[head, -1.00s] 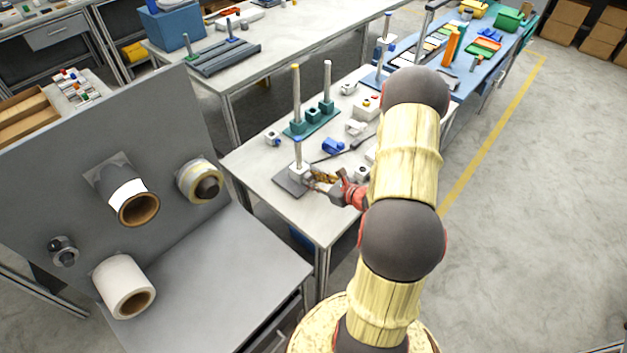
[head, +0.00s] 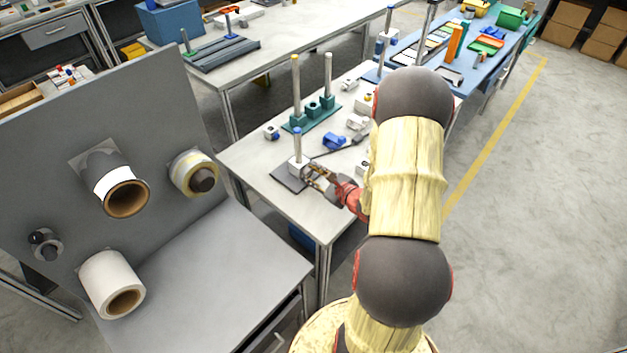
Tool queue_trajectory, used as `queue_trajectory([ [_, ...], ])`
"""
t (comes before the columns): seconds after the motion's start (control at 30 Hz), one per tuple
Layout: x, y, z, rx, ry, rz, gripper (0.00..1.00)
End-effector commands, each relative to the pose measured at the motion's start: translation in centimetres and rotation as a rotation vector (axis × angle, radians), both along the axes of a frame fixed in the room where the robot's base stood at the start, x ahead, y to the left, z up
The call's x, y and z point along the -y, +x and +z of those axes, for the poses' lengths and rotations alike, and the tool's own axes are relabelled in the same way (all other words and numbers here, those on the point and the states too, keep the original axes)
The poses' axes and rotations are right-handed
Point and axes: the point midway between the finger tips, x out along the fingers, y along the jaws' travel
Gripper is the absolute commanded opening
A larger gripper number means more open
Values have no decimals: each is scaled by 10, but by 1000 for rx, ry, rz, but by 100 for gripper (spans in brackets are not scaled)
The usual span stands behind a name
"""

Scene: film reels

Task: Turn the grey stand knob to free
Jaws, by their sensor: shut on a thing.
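The grey stand (head: 287,178) is a flat dark plate near the front left of the white table. It carries a pale block (head: 296,166) and an upright grey post (head: 297,145) with a blue top. My gripper (head: 312,173) is at the right side of the block, with its fingers closed at the stand knob. The knob is small and hidden behind the fingers, so its angle cannot be read. My arm reaches in from the lower right.
A teal base (head: 312,119) with two posts stands behind on the same table. A blue part (head: 334,141) and a dark rod (head: 345,147) lie right of the stand. A grey panel (head: 60,150) with rolls on it rises at left.

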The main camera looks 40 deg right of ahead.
Motion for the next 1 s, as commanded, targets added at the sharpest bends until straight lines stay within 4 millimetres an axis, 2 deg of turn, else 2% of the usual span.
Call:
queue_trajectory([
  [0.37,0,0,1,1,-22,1,0],
  [0.4,0,0,1,1,-22,1,25],
  [0.7,0,0,0,1,-22,0,42],
  [1.0,0,-1,0,1,-21,-1,44],
])
